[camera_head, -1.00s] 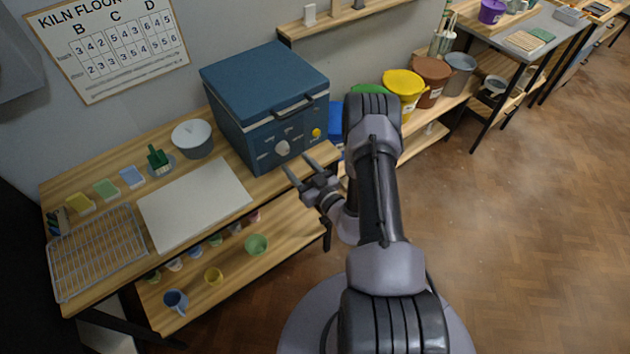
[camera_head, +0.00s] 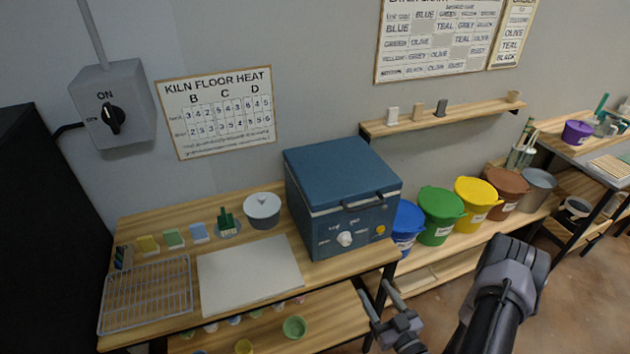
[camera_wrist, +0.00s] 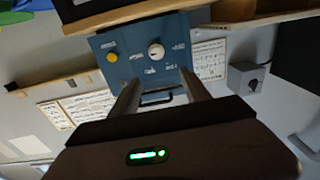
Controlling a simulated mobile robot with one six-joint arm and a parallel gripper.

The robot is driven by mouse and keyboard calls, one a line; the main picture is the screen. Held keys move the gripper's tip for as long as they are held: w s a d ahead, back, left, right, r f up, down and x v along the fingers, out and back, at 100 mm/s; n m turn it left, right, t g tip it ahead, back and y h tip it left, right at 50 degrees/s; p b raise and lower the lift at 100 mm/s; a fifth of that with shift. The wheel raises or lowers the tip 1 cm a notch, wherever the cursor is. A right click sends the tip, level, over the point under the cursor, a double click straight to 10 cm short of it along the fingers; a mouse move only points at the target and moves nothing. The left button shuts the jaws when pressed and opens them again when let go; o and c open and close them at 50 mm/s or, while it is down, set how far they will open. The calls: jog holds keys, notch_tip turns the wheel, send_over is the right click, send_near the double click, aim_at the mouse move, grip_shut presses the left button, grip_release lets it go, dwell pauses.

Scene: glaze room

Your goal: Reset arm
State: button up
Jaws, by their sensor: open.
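My gripper (camera_head: 382,305) is open and empty in the head view, low in the picture in front of the wooden bench. Its two fingers point up and left, apart from the blue kiln (camera_head: 342,198). In the wrist view the picture is upside down. My gripper's fingers (camera_wrist: 158,92) show spread there, with the kiln's front panel (camera_wrist: 140,55), its white dial and yellow button seen between and beyond them. My arm is at the lower right of the head view, and its lower part is out of the picture.
A white board (camera_head: 248,274), a wire rack (camera_head: 147,296) and a lidded grey pot (camera_head: 262,210) are on the bench. Small cups, including a green one (camera_head: 294,327), stand on the shelf below. Colored buckets (camera_head: 440,214) line the shelf at right. Bare floor shows at lower right.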

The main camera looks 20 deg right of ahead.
jog(key=w+a+r+n+g+y+b, duration=0.15)
jog(key=a+r+n+g+y, duration=0.25)
jog(key=a+r+n+y, duration=0.6)
jog(key=w+a+r+n+g+y+b, duration=0.1)
jog(key=a+r+n+g+y+b, duration=0.3)
jog(key=n, duration=0.9)
jog(key=s+a+r+n+g+h+b, duration=0.15)
jog(key=s+a+n+g, duration=0.45)
jog(key=n, duration=0.7)
jog(key=s+a+n+g+h+b, duration=0.25)
jog(key=s+a+n+g, duration=0.35)
jog(key=n, duration=0.6)
jog(key=s+d+r+n+t+h+b, duration=0.1)
jog(key=s+d+n+t+h, duration=0.1)
jog(key=n, duration=0.7)
jog(key=s+d+r+n+t+h+b, duration=0.1)
jog(key=n+t+h, duration=0.4)
jog(key=n, duration=0.5)
jog(key=shift+s+d+r+t+h+b, duration=0.35)
jog(key=shift+d+r+h+b, duration=0.4)
jog(key=shift+d+h, duration=0.4)
